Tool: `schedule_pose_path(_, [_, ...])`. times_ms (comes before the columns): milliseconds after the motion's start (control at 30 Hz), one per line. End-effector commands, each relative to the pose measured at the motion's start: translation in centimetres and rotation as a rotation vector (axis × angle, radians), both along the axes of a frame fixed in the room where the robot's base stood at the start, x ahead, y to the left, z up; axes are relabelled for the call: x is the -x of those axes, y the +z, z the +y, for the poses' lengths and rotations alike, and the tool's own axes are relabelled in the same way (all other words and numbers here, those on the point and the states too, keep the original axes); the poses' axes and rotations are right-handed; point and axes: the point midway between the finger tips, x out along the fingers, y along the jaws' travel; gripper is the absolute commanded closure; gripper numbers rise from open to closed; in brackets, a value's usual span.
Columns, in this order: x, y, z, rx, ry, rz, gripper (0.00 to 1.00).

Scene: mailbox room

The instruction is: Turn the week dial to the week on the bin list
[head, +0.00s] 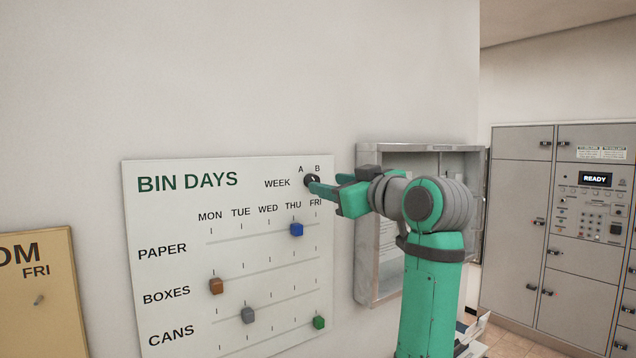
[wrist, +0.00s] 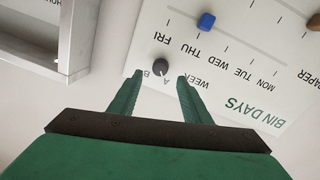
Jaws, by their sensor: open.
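The week dial (head: 312,180) is a small dark round knob with a light pointer mark, at the top right of the white BIN DAYS board (head: 190,215). The letters A and B stand above it. The dial (wrist: 161,67) also shows in the wrist view, just beyond my fingertips. Which letter its pointer faces is too small to tell surely. My gripper (head: 316,187) is open and empty, its green fingers pointing at the board beside the dial. In the wrist view my gripper (wrist: 160,77) has its fingers apart, with the dial roughly between their tips. I cannot tell whether they touch it.
Blue (head: 297,230), brown (head: 216,286), grey (head: 248,315) and green (head: 319,322) sliders sit on the board's rows. An open grey wall cabinet (head: 375,270) stands close right of the board. A tan board (head: 45,300) hangs at left; grey lockers (head: 515,230) stand at right.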

Motion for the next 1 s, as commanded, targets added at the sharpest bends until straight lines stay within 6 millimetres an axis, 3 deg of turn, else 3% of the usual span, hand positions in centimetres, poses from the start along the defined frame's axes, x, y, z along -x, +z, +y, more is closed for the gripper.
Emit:
schedule_pose_path(300, [-4.0,0.0,2.5,0.0,0.003,0.001,0.56])
schedule_pose_path(733, [-4.8,0.0,3.1,0.001,0.003,-0.001,0.56])
schedule_pose_path(767, [-4.8,0.0,3.1,0.001,0.003,-0.001,0.58])
schedule_pose_path(933, [-4.8,0.0,3.1,0.0,0.003,0.0,0.97])
schedule_pose_path(1000, [-4.8,0.0,3.1,0.0,0.003,0.0,0.97])
